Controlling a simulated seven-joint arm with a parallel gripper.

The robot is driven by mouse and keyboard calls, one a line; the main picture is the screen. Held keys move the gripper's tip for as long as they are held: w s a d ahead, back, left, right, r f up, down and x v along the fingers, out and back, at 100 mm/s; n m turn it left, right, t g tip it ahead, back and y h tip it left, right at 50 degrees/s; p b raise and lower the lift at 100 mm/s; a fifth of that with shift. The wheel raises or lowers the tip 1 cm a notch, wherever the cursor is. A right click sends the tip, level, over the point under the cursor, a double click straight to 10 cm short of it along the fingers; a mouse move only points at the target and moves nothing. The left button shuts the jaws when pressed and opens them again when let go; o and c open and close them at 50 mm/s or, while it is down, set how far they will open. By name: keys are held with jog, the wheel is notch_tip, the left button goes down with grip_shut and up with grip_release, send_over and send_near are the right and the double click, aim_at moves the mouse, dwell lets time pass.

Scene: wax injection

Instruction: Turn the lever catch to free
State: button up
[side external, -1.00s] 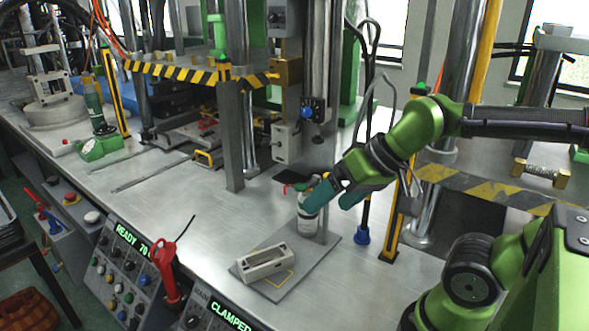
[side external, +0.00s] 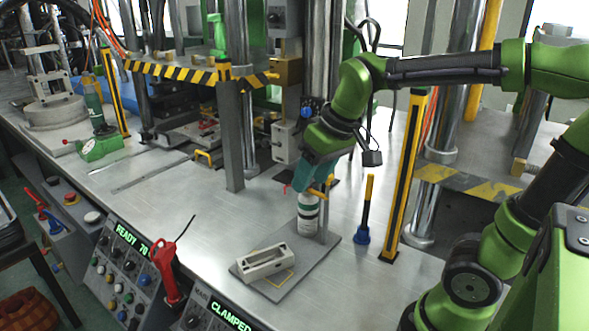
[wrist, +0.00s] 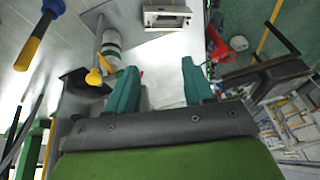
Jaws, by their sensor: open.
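A yellow lever (side external: 318,193), which looks like the lever catch, sits at the top of a post beside a white bottle (side external: 308,217). In the wrist view the yellow lever (wrist: 95,77) lies just outside my left-hand finger, near the bottle (wrist: 111,45). A small red tip (side external: 286,188) shows left of the bottle's top. My gripper (side external: 306,180) points down at the bottle's top, its teal fingers overlapping it in the side view. In the wrist view my gripper (wrist: 160,78) is open with nothing visible between the fingers. I cannot tell whether a finger touches the lever.
A pale block with a slot (side external: 264,262) lies on the grey base plate (side external: 300,283). A tool with blue base and yellow handle (side external: 364,215) stands to the right. A yellow-black post (side external: 402,180) is farther right. A red-handled tool (side external: 166,275) is at the front panel. The bench left of the plate is clear.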

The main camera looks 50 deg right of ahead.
jog(key=shift+w+d+r+n+g+h, duration=1.8)
jog(key=shift+w+d+r+n+g, duration=2)
jog(key=shift+r+n, duration=1.35)
jog(key=x, duration=1)
jog(key=w+x, duration=0.1)
jog(key=x, duration=0.5)
jog(key=shift+a+f, duration=0.2)
jog(key=shift+a, duration=0.05)
jog(key=shift+c, duration=0.3)
grip_shut()
